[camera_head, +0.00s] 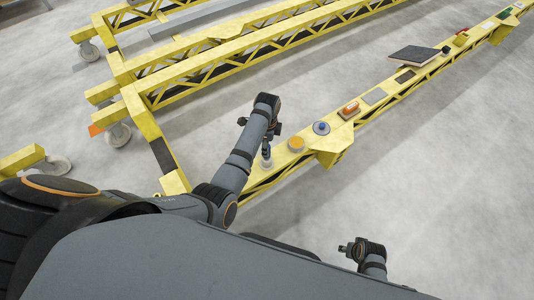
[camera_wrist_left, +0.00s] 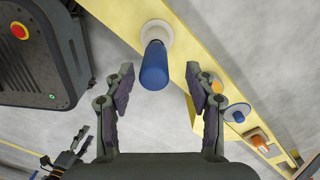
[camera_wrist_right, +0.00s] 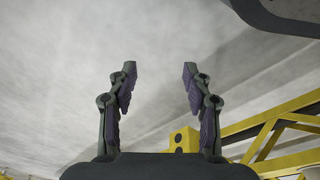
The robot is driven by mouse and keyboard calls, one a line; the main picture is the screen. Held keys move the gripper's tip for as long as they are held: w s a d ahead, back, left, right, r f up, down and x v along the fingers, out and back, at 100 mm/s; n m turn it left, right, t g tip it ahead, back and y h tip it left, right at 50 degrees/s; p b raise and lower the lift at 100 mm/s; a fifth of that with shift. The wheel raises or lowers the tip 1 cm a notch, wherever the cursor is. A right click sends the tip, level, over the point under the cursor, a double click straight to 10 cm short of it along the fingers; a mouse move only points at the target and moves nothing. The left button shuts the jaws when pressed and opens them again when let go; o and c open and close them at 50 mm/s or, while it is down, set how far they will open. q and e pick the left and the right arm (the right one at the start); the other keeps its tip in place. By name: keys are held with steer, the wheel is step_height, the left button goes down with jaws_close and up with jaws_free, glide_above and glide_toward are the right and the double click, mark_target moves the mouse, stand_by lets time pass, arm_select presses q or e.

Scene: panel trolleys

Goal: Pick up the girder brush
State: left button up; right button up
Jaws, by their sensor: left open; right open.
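A tool with an upright blue handle (camera_wrist_left: 154,68) and a round pale base (camera_wrist_left: 157,34) stands on the yellow girder in the left wrist view. It may be the girder brush; no label shows. My left gripper (camera_head: 268,147) is open and empty, its fingers pointing toward this tool, with the handle between the fingertips in the picture. Whether the fingers reach around it I cannot tell. In the head view the tool is mostly hidden by my left gripper. My right gripper (camera_wrist_right: 158,76) is open and empty, away from the girder, over bare floor.
Yellow trolley frames (camera_head: 215,75) stand at the upper left. Floor right of the girder is clear.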

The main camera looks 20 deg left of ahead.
arm_select(q)
steer(key=shift+f, duration=0.4)
steer(key=f, duration=0.1)
steer(key=f+b, duration=0.1)
steer(key=f, duration=0.1)
steer(key=f+b, duration=0.1)
steer(key=f, duration=0.1)
steer(key=shift+s, duration=0.35)
steer(key=shift+f, duration=0.1)
jaws_close()
arm_select(e)
step_height(320, 180, up, 8)
steer(key=w+a, duration=0.2)
steer(key=shift+y, duration=0.3)
steer(key=shift+r, duration=0.15)
arm_select(q)
steer(key=shift+r, duration=0.2)
